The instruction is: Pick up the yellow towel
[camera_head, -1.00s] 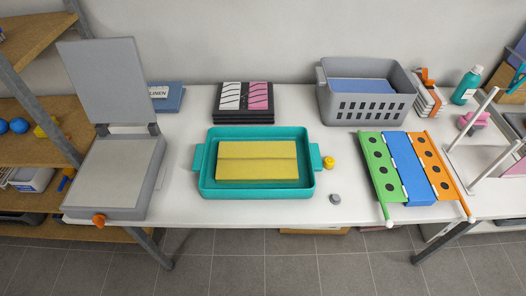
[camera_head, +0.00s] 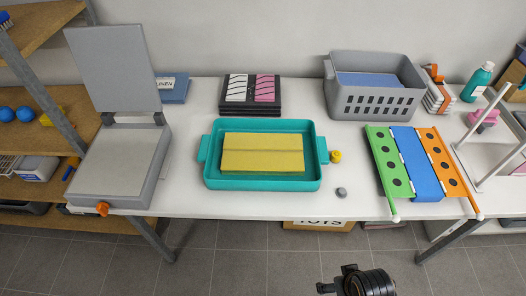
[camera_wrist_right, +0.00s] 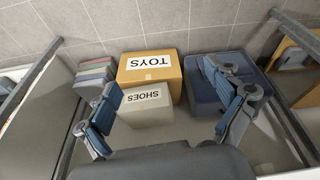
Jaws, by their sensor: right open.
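The yellow towel (camera_head: 262,154) lies folded and flat inside a teal tray (camera_head: 222,183) on the white table. A crease runs across its middle. My right gripper (camera_head: 341,287) shows at the bottom of the head view, in front of the table edge and well apart from the towel. In the right wrist view my right gripper (camera_wrist_right: 168,118) has its two fingers spread wide with nothing between them. The towel is not in the wrist view. My left gripper is not in view.
A grey press with raised lid (camera_head: 122,160) stands left of the tray. Boxes labelled TOYS (camera_wrist_right: 152,76) and SHOES (camera_wrist_right: 147,108) sit below the table.

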